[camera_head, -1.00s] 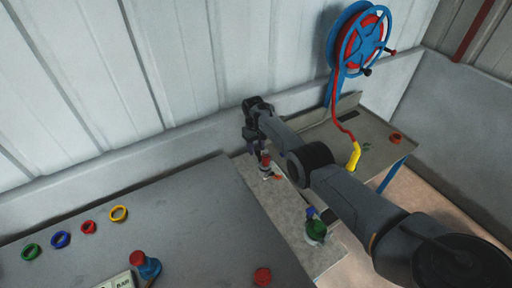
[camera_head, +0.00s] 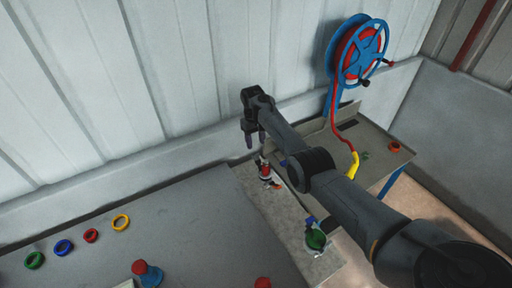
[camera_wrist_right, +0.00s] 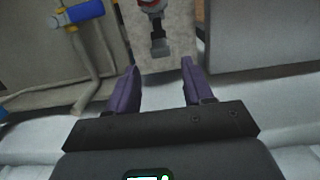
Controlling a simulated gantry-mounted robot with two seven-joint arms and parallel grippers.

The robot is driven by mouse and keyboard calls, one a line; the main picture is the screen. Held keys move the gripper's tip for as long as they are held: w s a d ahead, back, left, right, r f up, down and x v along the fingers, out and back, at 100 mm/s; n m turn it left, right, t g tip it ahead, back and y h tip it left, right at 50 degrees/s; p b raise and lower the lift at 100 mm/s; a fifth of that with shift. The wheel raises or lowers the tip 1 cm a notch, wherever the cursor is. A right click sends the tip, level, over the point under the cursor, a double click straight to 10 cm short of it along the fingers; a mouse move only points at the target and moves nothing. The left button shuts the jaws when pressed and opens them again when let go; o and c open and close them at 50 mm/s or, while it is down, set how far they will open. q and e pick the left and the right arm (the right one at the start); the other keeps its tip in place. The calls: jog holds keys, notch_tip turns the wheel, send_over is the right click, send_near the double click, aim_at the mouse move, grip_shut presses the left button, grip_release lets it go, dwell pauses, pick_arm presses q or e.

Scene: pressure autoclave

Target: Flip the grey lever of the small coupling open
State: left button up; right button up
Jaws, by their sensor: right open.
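A small red and grey coupling (camera_head: 265,172) stands on the far part of the pale slab (camera_head: 285,215). In the right wrist view the coupling (camera_wrist_right: 152,6) is cut off by the top edge. A grey piece (camera_wrist_right: 160,46), which looks like its lever, extends from it towards my right gripper. My right gripper (camera_head: 255,140) is open and empty, just behind and above the coupling, apart from it. In the wrist view its two purple fingers (camera_wrist_right: 158,82) are spread, with the grey piece beyond the gap between them. My left gripper is out of view.
A green coupling with a blue part (camera_head: 315,238) stands at the slab's near end, beside my right arm. A grey table (camera_head: 190,235) with coloured rings lies left. A blue hose reel (camera_head: 360,50) hangs at the back; its red hose ends in a yellow nozzle (camera_head: 353,168).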

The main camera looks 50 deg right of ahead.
jog(key=shift+w+r, duration=0.1)
jog(key=shift+r, duration=1)
